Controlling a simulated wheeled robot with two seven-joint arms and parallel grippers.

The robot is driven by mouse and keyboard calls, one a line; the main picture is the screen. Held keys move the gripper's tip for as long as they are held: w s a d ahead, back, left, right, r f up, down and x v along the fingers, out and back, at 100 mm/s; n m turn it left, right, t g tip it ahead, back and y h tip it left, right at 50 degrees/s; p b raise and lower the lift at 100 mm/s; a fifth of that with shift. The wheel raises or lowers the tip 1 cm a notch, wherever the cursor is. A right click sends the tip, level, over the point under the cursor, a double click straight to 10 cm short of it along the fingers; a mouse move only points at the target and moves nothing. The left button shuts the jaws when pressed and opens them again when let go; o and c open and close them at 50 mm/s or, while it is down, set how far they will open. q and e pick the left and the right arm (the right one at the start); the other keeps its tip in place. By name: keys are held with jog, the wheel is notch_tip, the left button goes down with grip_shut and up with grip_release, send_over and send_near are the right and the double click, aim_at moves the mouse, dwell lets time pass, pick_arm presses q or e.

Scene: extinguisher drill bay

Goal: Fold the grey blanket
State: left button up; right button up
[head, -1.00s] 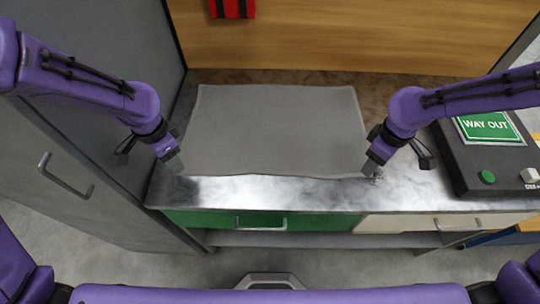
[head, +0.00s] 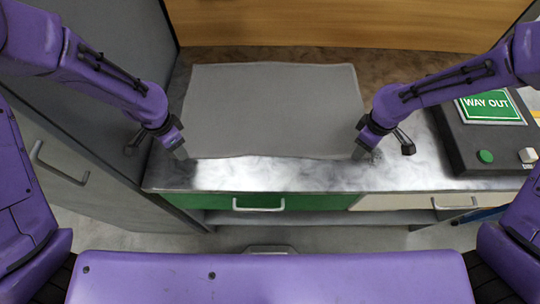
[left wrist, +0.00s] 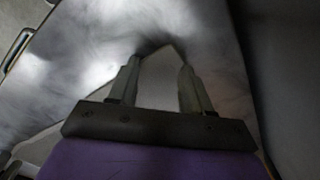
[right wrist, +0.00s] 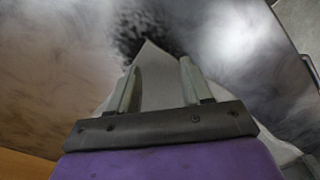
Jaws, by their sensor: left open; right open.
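The grey blanket (head: 270,108) lies flat and spread out on the metal counter, its near edge slightly wavy. My left gripper (head: 180,154) is at the blanket's near left corner. In the left wrist view that corner (left wrist: 159,78) lies between the open fingers (left wrist: 158,85). My right gripper (head: 362,153) is at the near right corner. In the right wrist view the corner (right wrist: 152,75) shows between its open fingers (right wrist: 154,82). I cannot tell whether the fingers touch the cloth.
A dark box with a green WAY OUT sign (head: 491,107) and a green button (head: 485,156) stands at the counter's right. A bare metal strip (head: 280,174) runs along the front, above a green drawer (head: 300,201). A grey cabinet (head: 70,130) is at left, a wooden panel (head: 340,22) behind.

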pick_arm(q)
jog(key=shift+f, duration=0.25)
pick_arm(e)
jog(key=shift+f, duration=0.25)
pick_arm(q)
jog(key=c, duration=0.6)
pick_arm(e)
jog(key=c, duration=0.6)
pick_arm(q)
grip_shut()
pick_arm(e)
grip_shut()
pick_arm(q)
jog(key=shift+r, duration=0.1)
